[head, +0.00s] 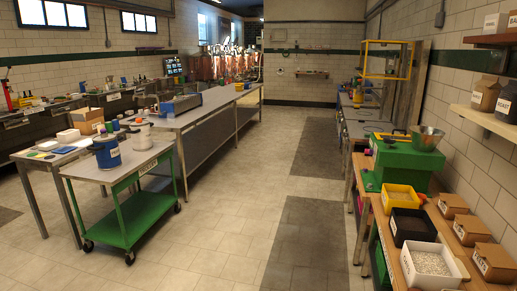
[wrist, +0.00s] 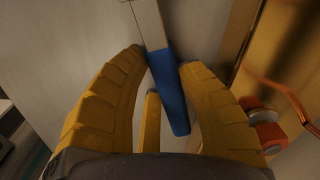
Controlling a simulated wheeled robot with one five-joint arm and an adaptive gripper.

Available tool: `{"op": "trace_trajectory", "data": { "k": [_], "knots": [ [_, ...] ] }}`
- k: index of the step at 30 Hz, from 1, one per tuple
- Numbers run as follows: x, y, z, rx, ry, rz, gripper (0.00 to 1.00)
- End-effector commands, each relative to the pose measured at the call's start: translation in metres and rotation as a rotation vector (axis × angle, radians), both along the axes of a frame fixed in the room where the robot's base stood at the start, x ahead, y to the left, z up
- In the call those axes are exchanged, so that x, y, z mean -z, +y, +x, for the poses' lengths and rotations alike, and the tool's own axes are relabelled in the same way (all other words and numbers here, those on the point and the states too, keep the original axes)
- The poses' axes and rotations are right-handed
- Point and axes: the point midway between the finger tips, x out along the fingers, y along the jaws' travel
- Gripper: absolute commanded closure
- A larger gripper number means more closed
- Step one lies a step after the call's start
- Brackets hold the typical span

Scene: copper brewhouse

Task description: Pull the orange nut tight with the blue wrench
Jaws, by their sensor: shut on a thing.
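In the wrist view, my gripper (wrist: 164,66) has its yellow fingers on both sides of the blue wrench (wrist: 171,98) and is shut on it. The blue handle end points down toward my palm. The pale metal shaft runs up and out of the top of the picture, so the wrench head is hidden. Orange round parts (wrist: 270,136) show at the right, beside my right finger and apart from the wrench. I cannot tell whether one of them is the orange nut. In the head view I cannot make out my gripper, the wrench or the nut.
In the wrist view, a copper-coloured panel (wrist: 245,72) and a bent copper rod (wrist: 290,94) are close on the right. In the head view, a green cart (head: 122,216) stands left and a crowded wooden bench (head: 402,262) right. The tiled floor (head: 225,200) between is clear.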

Motion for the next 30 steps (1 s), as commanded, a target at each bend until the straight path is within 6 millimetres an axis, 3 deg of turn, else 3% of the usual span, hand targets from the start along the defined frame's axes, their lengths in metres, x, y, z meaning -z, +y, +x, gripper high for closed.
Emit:
{"op": "trace_trajectory", "data": {
  "k": [30],
  "knots": [
    [-0.014,0.000,0.000,0.000,0.000,0.001,1.00]
  ]
}}
